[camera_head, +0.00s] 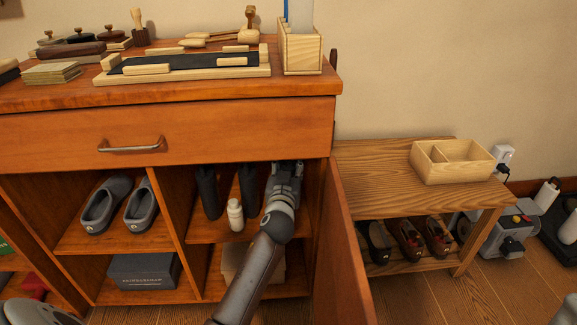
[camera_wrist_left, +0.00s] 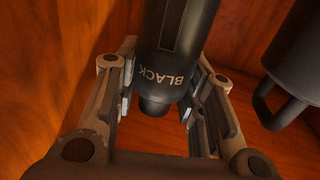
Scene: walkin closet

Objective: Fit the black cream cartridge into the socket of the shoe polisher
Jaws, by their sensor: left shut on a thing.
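The black cream cartridge (camera_wrist_left: 180,55) is a dark cylinder lettered "BLACK" with a narrower end. It stands in the cabinet's upper right cubby. My left gripper (camera_head: 287,174) reaches into that cubby, and its wrist view (camera_wrist_left: 165,98) shows the fingers shut on the cartridge, one on each side. In the head view the gripper hides the cartridge. My right gripper is not in view.
An open cabinet door (camera_head: 346,250) juts forward at the right. A bench (camera_head: 375,190) carries a divided wooden box (camera_head: 452,174), with shoes below. Grey clogs (camera_head: 106,204) fill the left cubby.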

